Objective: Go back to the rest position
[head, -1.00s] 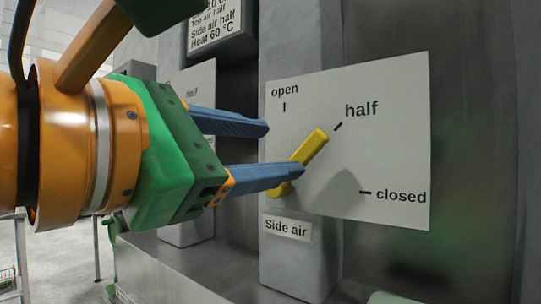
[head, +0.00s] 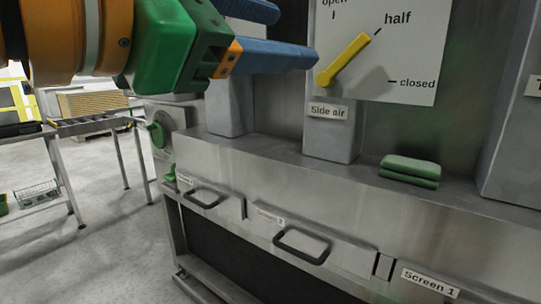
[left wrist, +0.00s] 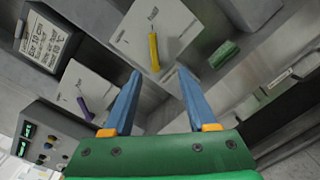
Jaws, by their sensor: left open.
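My left gripper (head: 296,32) is at the top of the head view, with blue fingers apart and nothing between them. One fingertip shows just left of the yellow lever (head: 346,58) on the side air panel (head: 410,55). The lever points toward the "half" mark. In the left wrist view the fingers (left wrist: 159,83) are open and empty, and the yellow lever (left wrist: 154,52) stands beyond them, seemingly clear of both. My right gripper is in neither view.
Green folded pads (head: 410,170) lie on the steel ledge right of the side air post (head: 334,140). Drawers with black handles (head: 301,246) run below the ledge. A roller table (head: 90,125) stands at left on open floor. A purple lever (left wrist: 85,108) shows in the left wrist view.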

